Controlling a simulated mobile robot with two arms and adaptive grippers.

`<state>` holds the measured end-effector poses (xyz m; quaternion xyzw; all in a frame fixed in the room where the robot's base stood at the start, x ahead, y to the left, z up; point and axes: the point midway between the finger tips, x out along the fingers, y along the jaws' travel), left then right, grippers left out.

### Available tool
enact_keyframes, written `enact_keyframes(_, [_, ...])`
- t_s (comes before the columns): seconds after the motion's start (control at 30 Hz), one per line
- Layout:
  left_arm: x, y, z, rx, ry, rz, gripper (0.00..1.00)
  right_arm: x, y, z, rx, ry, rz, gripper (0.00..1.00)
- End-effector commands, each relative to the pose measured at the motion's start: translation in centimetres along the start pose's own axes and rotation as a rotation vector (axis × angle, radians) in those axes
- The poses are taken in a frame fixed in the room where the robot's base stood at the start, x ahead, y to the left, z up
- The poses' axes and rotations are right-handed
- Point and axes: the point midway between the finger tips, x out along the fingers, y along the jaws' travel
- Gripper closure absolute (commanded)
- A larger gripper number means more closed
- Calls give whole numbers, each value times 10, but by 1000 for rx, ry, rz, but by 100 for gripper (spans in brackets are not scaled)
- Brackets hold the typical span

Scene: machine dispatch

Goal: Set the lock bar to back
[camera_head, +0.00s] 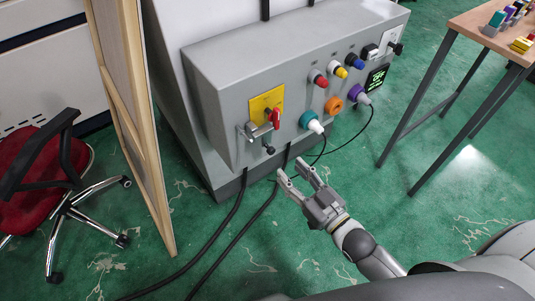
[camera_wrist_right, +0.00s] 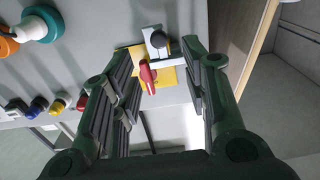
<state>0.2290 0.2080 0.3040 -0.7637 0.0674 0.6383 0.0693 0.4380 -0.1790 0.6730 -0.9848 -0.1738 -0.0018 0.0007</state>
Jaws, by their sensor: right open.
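The grey metal lock bar (camera_head: 258,131) is on the front of the grey machine box, at the lower edge of a yellow plate (camera_head: 262,103) with a red handle (camera_head: 276,118). A black knob (camera_head: 268,150) hangs below the bar. In the right wrist view, the lock bar (camera_wrist_right: 171,63), black knob (camera_wrist_right: 160,41) and red handle (camera_wrist_right: 148,73) show between the fingers. My right gripper (camera_head: 290,168) is open and empty, apart from the bar, below and right of it in the head view. My left gripper is out of view.
Coloured buttons (camera_head: 339,71), a teal plug (camera_head: 310,121), an orange socket (camera_head: 334,105) and a purple plug (camera_head: 358,94) are right of the bar. Black cables (camera_head: 234,222) run over the green floor. A wooden panel (camera_head: 135,120) stands left, a table (camera_head: 477,28) right.

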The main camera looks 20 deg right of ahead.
Motion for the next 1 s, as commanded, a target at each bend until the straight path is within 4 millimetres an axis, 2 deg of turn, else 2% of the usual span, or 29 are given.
enact_keyframes(0.3, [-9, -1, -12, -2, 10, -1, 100, 56, 0, 0, -1, 1, 1, 58])
enact_keyframes(0.5, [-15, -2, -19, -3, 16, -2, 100, 84, 0, 1, -1, -1, 1, 58])
enact_keyframes(0.7, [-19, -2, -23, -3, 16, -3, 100, 96, 0, 1, -1, -4, 1, 58])
enact_keyframes(1.0, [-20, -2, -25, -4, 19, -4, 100, 97, 0, 1, -1, -4, 1, 60])
